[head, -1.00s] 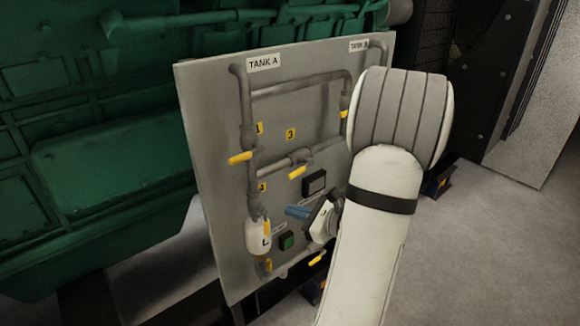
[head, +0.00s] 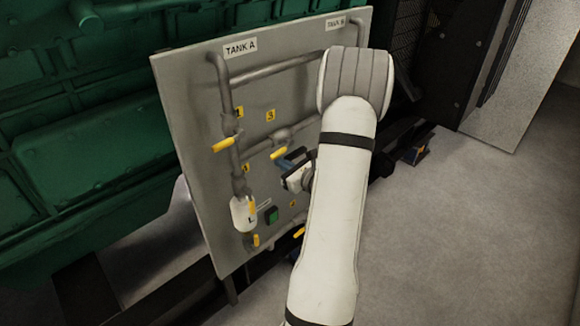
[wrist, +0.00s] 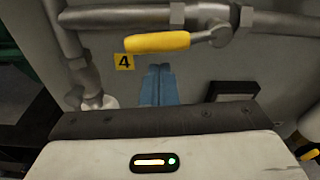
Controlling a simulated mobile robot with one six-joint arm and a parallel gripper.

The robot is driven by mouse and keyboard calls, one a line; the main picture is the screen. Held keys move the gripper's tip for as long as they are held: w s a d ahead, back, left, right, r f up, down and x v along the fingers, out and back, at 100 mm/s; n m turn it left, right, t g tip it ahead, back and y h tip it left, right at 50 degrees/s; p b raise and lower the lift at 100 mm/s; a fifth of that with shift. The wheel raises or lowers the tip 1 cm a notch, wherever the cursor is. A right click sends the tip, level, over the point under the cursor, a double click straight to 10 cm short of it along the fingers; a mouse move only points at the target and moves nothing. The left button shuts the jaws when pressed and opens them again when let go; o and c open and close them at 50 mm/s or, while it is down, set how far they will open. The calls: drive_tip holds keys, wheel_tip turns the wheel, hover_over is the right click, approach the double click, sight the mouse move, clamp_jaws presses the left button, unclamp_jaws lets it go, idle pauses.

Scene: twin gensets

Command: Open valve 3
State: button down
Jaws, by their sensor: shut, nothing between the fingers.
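The handle of valve 3 (head: 279,153) is a yellow lever on the short cross pipe below the yellow "3" label (head: 270,115). In the wrist view this yellow handle (wrist: 157,42) points left, roughly along the pipe and in front of it. My gripper (head: 288,158) is just below and right of the handle in the head view. In the wrist view its blue fingers (wrist: 158,84) are together and empty, with tips just below the handle, and a small gap shows. The "3" label is outside the wrist view.
A grey panel (head: 185,110) carries pipes and other yellow handles, one at the left (head: 227,144). A white bottle-shaped part (head: 243,213) and a green button (head: 271,215) are lower. Open floor (head: 450,230) lies right.

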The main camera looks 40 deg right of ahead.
drive_tip(key=shift+s+a+r, duration=0.1)
drive_tip(key=shift+s+r, duration=0.05)
drive_tip(key=shift+r, duration=0.6)
drive_tip(key=shift+s+r, duration=0.15)
drive_tip(key=shift+r, duration=0.4)
drive_tip(key=shift+b, duration=0.3)
